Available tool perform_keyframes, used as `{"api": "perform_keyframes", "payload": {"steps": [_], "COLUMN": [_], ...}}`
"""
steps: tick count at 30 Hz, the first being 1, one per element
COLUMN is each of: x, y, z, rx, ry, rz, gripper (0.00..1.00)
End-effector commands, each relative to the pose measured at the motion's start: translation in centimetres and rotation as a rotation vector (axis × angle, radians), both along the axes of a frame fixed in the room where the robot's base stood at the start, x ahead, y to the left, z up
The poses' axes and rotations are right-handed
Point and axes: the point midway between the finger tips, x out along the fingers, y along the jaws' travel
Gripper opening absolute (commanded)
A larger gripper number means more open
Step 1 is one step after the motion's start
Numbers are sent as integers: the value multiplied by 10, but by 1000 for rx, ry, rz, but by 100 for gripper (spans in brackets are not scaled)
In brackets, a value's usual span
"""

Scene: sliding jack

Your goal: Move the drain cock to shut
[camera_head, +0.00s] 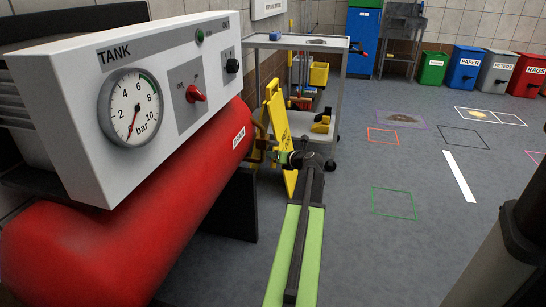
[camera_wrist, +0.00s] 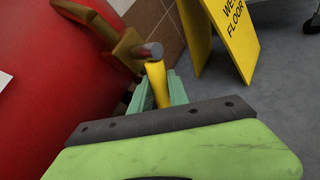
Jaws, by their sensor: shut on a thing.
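The drain cock has a brass body (camera_wrist: 127,46) on a pipe at the end of the red tank. Its yellow handle (camera_wrist: 157,84) runs from a grey pivot toward my gripper. In the head view the cock (camera_head: 262,144) is small, beside the tank's end, and its handle is mostly hidden by my gripper (camera_head: 292,158). In the wrist view my gripper (camera_wrist: 158,94) has its pale green fingers on either side of the yellow handle, shut on it. I cannot tell how far the handle is turned.
The red tank (camera_head: 150,220) and its grey gauge panel (camera_head: 80,128) fill the left. A yellow wet-floor sign (camera_head: 277,118) stands just behind the cock, with a trolley (camera_head: 298,45) beyond. Open floor with taped outlines lies to the right; bins (camera_head: 465,68) line the back.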

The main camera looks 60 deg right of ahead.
Motion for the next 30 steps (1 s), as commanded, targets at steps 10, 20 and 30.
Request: {"api": "perform_keyframes", "payload": {"steps": [10, 20, 30], "x": [-3, -9, -78], "y": [-3, 0, 37], "z": [0, 3, 37], "rx": [0, -1, 0], "ry": [-2, -1, -2], "rz": [-4, -6, -8], "gripper": [43, 43, 43]}}
